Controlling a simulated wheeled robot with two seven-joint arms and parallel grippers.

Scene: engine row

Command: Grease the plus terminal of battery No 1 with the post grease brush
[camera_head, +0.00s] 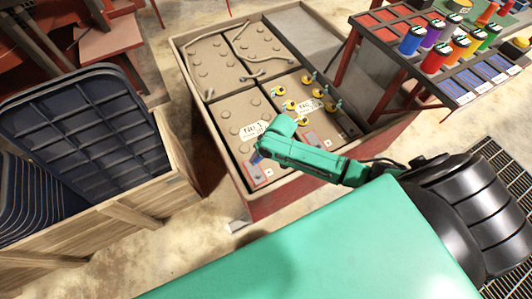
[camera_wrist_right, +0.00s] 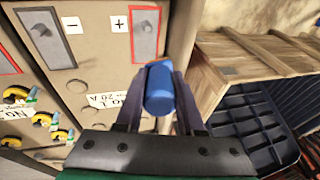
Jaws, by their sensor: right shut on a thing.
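My right gripper (camera_head: 260,146) is shut on a blue cylindrical handle (camera_wrist_right: 160,92), which I take to be the post grease brush. A little blue shows at the fingertips in the head view; the brush's working end is mostly hidden. Battery No 1 (camera_head: 233,116) is the tan block with the No 1 label, below the gripper. In the right wrist view its plus terminal (camera_wrist_right: 146,24) is a grey post in a red-framed panel beside the plus label, just beyond the handle. I cannot tell whether the brush touches it. My left gripper is out of view.
Battery No 2 (camera_head: 341,128) stands beside it, with several yellow-and-black caps or clips around the labels. The red-edged tray (camera_head: 262,209) surrounds the batteries. A wooden crate (camera_head: 180,190) with a dark blue ribbed part stands left. A rack (camera_head: 384,38) with several coloured pots is at upper right.

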